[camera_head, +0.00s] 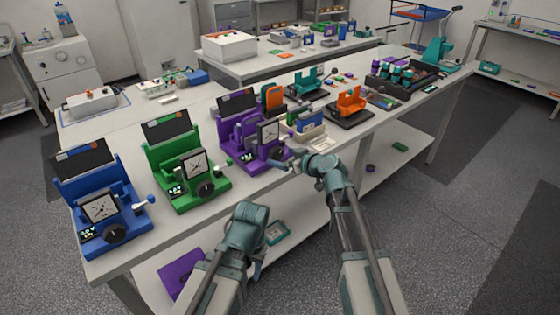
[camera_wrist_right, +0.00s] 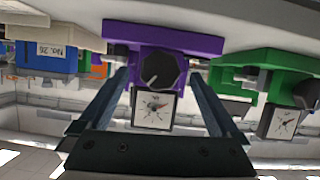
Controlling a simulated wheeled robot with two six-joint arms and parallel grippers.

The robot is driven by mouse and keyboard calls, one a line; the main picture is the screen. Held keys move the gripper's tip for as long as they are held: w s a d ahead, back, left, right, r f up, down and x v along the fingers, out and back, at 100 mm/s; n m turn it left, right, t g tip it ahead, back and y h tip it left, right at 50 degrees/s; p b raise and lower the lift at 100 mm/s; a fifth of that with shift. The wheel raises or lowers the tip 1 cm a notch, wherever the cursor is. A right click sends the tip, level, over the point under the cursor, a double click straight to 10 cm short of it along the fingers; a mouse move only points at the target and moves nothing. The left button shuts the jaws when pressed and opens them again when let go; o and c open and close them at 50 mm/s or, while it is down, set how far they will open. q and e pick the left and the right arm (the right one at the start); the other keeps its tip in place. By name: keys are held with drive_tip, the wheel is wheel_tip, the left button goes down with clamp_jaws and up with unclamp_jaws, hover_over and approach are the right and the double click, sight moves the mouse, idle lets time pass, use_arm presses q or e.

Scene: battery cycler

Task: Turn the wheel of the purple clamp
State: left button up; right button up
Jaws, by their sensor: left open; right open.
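My right gripper (camera_wrist_right: 159,76) is open, one finger on each side of the wheel; contact cannot be told. My left gripper (camera_head: 257,268) is low, in front of the bench, away from the clamps.
A green clamp (camera_head: 172,153) and a blue clamp (camera_head: 91,193) stand to the left. A blue box (camera_head: 310,124) and an orange fixture (camera_head: 351,101) are to the right. The bench's lower shelf (camera_head: 224,239) holds a purple piece (camera_head: 180,272).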

drive_tip(key=shift+b+x, duration=0.3)
drive_tip(key=shift+x, duration=0.9)
drive_tip(key=c, duration=1.4)
drive_tip(key=shift+o, duration=0.2)
drive_tip(key=shift+w+d+m+g+y, duration=0.1)
drive_tip(key=shift+m+g+y, duration=0.3)
drive_tip(key=shift+m+y, duration=0.45)
drive_tip(key=shift+m+g+y+b, duration=0.3)
drive_tip(key=shift+m+y+b, duration=0.35)
drive_tip(key=shift+m, duration=0.8)
